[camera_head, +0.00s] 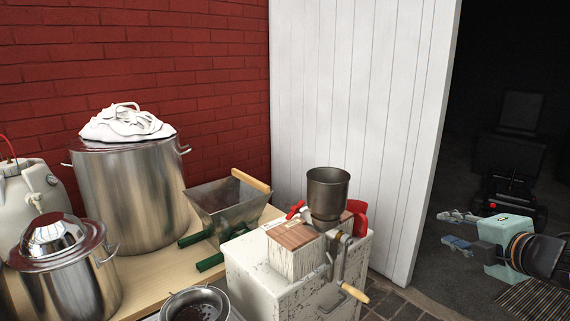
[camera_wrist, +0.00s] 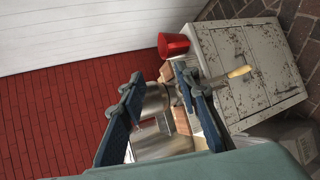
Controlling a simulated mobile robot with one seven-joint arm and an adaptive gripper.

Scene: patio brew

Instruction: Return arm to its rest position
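My gripper (camera_head: 458,229) is at the right of the head view, in front of the dark doorway and apart from the table and cabinet. Its two fingers are spread with a gap between them. In the wrist view my gripper (camera_wrist: 156,88) shows its two blue-padded fingers apart, with nothing held. Through the gap a steel pot and the grain mill area appear in the background.
A weathered white cabinet (camera_head: 250,272) bears a grain mill (camera_head: 327,195) with a wood-handled crank and a red bucket (camera_head: 358,216). Large pots (camera_head: 135,195) and a metal hopper (camera_head: 228,208) stand on the wooden table at left. A white panel door (camera_head: 350,110) stands behind.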

